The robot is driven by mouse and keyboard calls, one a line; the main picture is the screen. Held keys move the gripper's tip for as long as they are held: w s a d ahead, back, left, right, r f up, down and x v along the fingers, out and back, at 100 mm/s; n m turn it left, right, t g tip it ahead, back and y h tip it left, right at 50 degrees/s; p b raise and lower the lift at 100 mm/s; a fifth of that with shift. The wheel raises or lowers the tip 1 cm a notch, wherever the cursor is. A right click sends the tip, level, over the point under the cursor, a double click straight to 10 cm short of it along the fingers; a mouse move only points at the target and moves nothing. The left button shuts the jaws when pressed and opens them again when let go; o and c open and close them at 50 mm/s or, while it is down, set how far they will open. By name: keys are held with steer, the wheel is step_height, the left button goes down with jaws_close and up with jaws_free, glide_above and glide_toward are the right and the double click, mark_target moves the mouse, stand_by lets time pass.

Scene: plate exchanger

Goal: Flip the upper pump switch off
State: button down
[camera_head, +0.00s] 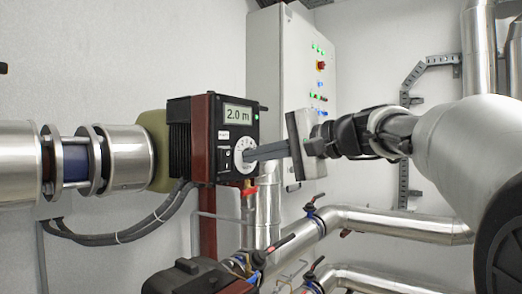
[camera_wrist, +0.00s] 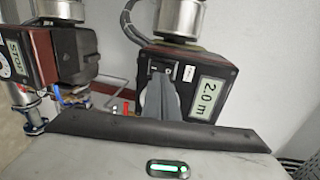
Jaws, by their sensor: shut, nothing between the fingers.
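The upper pump (camera_head: 205,135) is a black and dark red unit with a lit display (camera_head: 238,114) reading 2.0 m. Its small black switch (camera_head: 226,160) sits below a white label, left of a round white dial (camera_head: 243,149). In the wrist view the switch (camera_wrist: 160,70) shows just beyond my fingertips. I cannot tell whether it is on or off. My gripper (camera_head: 240,156) is shut and empty, its grey fingers pointing left across the dial towards the switch. In the wrist view the gripper (camera_wrist: 162,82) covers much of the dial. I cannot tell whether the tips touch the switch.
A lower pump (camera_head: 200,278) stands at the bottom; in the wrist view a display on its face (camera_wrist: 12,60) reads STOP. Black cables (camera_head: 125,235) hang left of the upper pump. Silver pipes (camera_head: 400,226) with valve handles run below my arm. A grey cabinet (camera_head: 275,60) is behind.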

mark_target(227, 150)
steer(key=w+a, duration=0.2)
steer(key=a, duration=0.1)
steer(key=shift+w+a+r+p, duration=0.2)
steer(key=shift+w+a+p, duration=0.1)
steer(key=shift+w+p, duration=0.1)
steer(key=shift+r, duration=0.1)
steer(key=shift+w+a+r+p, duration=0.25)
steer(key=shift+a+r+p, duration=0.1)
steer(key=shift+r+p, duration=0.1)
steer(key=shift+f+b, duration=0.3)
steer(key=shift+f, duration=0.05)
steer(key=shift+d, duration=0.1)
